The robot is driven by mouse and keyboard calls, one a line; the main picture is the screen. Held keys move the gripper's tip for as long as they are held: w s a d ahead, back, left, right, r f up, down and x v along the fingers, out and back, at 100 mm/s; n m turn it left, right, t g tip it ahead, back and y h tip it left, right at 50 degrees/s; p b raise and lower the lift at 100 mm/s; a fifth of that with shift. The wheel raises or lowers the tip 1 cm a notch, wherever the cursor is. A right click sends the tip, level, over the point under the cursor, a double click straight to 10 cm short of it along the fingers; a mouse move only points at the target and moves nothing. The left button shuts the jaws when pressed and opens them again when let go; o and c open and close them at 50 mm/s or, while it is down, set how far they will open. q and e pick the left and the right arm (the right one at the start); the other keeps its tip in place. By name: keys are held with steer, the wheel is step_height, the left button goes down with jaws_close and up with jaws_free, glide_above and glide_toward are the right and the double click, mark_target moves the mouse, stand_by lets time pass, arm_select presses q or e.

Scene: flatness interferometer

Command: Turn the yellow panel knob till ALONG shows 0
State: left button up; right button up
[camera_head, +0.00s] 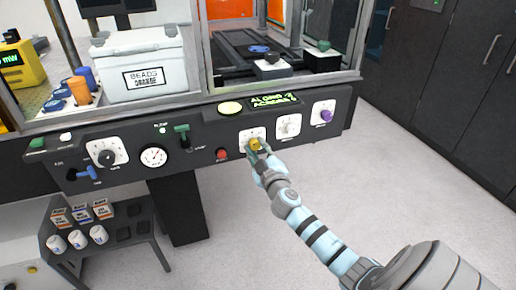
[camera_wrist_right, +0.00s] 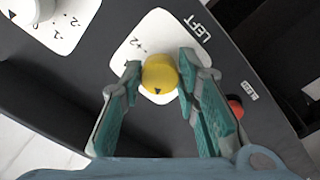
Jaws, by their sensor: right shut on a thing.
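The yellow panel knob (camera_head: 255,144) sits on a white square dial plate (camera_head: 245,134) on the dark sloped panel. My right gripper (camera_head: 259,151) reaches it from the front and is shut on it. In the right wrist view the yellow knob (camera_wrist_right: 160,74) lies between the two teal-padded fingers (camera_wrist_right: 157,85), with a small dark mark on its near side. The plate beside it carries the label LEFT. The green-lettered display (camera_head: 274,100) above the knob has two lines, ALONG above ACROSS; their figures are too small to read surely. My left gripper is out of view.
Beside the yellow knob are a white knob (camera_head: 289,126), a purple knob (camera_head: 325,115) and a red button (camera_head: 222,154). The floor in front is clear.

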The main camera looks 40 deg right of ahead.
steer(key=n+p, duration=0.1)
steer(key=n, duration=0.5)
steer(key=shift+n, duration=0.3)
steer(key=n, duration=0.3)
steer(key=shift+p, duration=0.35)
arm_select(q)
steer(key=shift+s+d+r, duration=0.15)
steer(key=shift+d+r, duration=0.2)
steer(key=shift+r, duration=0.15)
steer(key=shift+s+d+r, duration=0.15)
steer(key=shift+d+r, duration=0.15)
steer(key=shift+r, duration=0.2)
arm_select(e)
steer(key=shift+n, duration=0.8)
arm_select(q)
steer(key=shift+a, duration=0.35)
arm_select(e)
steer(key=o, duration=1.2)
steer(key=shift+c, duration=0.2)
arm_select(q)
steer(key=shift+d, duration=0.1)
